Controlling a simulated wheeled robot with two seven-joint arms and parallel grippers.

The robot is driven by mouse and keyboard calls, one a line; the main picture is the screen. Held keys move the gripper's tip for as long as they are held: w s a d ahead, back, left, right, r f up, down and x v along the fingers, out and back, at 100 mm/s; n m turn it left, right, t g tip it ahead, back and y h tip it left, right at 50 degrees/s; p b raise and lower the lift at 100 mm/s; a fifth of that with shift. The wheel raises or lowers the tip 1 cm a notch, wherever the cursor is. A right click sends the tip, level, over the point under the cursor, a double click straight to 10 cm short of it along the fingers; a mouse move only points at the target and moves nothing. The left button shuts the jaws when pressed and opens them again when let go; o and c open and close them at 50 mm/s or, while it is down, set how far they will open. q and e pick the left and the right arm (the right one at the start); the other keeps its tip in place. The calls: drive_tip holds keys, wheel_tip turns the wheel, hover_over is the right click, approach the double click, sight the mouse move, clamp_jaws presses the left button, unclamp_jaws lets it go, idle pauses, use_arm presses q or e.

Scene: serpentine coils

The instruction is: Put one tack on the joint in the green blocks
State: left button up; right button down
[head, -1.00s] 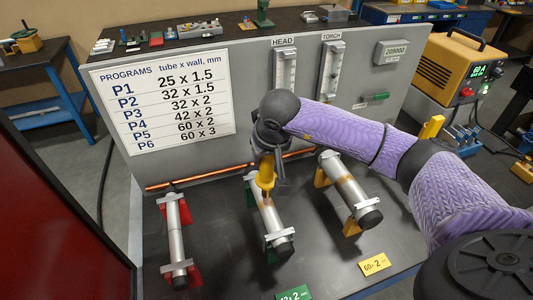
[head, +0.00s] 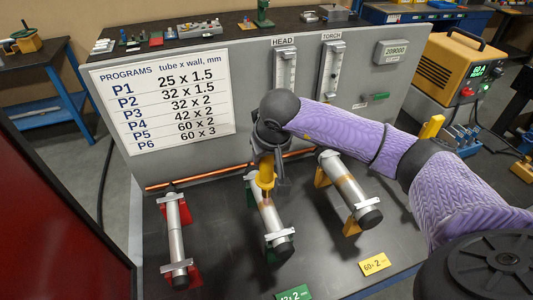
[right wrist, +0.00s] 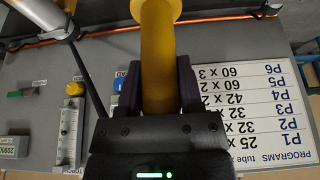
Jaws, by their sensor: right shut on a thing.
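My right gripper (head: 268,158) is shut on a yellow torch (head: 266,178), held pointing down over the tube in the green blocks (head: 250,197). The yellow torch handle (right wrist: 157,55) also shows between the fingers in the right wrist view. The steel tube (head: 268,225) lies in its blocks with clamps at both ends. A brownish band shows on it just below the torch; whether the tip touches the tube is too small to tell. My left gripper is not in view.
A tube in red blocks (head: 176,235) lies to the left, and a tube in yellow blocks (head: 350,190) to the right. A copper bar (head: 215,174) runs behind them. A panel with a programs sign (head: 160,105) stands at the back. A yellow power unit (head: 455,65) is at right.

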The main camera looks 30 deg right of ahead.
drive_tip(key=shift+s+f, duration=0.15)
drive_tip(key=shift+f, duration=0.1)
drive_tip(key=shift+w+r+p, duration=0.2)
drive_tip(key=shift+r+p, duration=0.25)
drive_tip(key=shift+r, duration=0.1)
drive_tip(key=shift+r+p, duration=2.1)
drive_tip(key=shift+r, duration=1.1)
drive_tip(key=shift+f, duration=0.1)
